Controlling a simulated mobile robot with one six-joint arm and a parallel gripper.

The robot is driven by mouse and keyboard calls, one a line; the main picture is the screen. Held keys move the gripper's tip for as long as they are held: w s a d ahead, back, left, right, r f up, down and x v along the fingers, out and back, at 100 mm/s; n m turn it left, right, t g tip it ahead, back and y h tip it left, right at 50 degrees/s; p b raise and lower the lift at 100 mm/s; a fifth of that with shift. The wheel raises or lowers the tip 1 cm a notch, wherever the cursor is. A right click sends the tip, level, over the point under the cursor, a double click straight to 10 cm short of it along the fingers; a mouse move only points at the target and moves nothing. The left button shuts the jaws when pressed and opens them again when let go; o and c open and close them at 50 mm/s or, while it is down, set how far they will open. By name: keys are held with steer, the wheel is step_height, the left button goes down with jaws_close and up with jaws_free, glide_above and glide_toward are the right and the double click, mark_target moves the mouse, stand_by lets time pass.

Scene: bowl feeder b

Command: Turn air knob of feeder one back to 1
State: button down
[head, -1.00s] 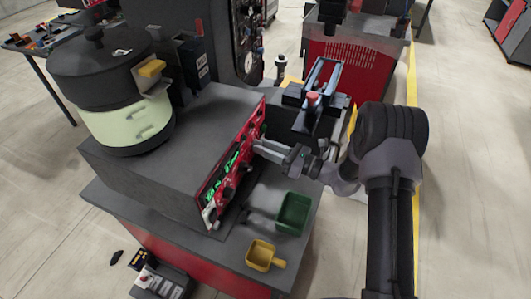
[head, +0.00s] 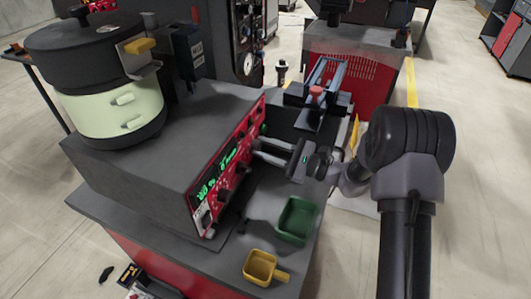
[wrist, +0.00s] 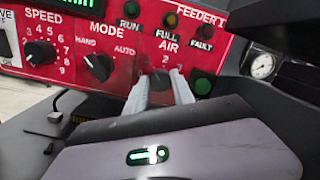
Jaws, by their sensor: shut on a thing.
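The red panel (wrist: 60,45) of feeder one carries the label FEEDER 1 and fills the upper wrist view. In the head view the panel (head: 228,165) faces right on the grey feeder box. The air knob (wrist: 160,79) is a dark knob under the word AIR, with a 2 and a 3 printed near it. Its pointer is too hidden to read. My gripper (wrist: 160,84) has a pale finger on each side of the knob and is shut on it. In the head view my gripper (head: 257,148) reaches the panel's far end from the right.
The mode knob (wrist: 98,68) and speed knob (wrist: 38,48) sit left of the air knob. A green button (wrist: 202,86) is close on its right. A green scoop (head: 297,220) and a yellow scoop (head: 261,266) lie on the bench below the panel.

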steer(key=shift+n, duration=0.3)
steer(key=c, duration=1.1)
jaws_free()
steer(key=p+v, duration=0.3)
steer(key=v, duration=1.4)
steer(key=shift+s+d+f, duration=0.1)
steer(key=shift+s+d, duration=0.05)
steer(key=shift+d, duration=0.05)
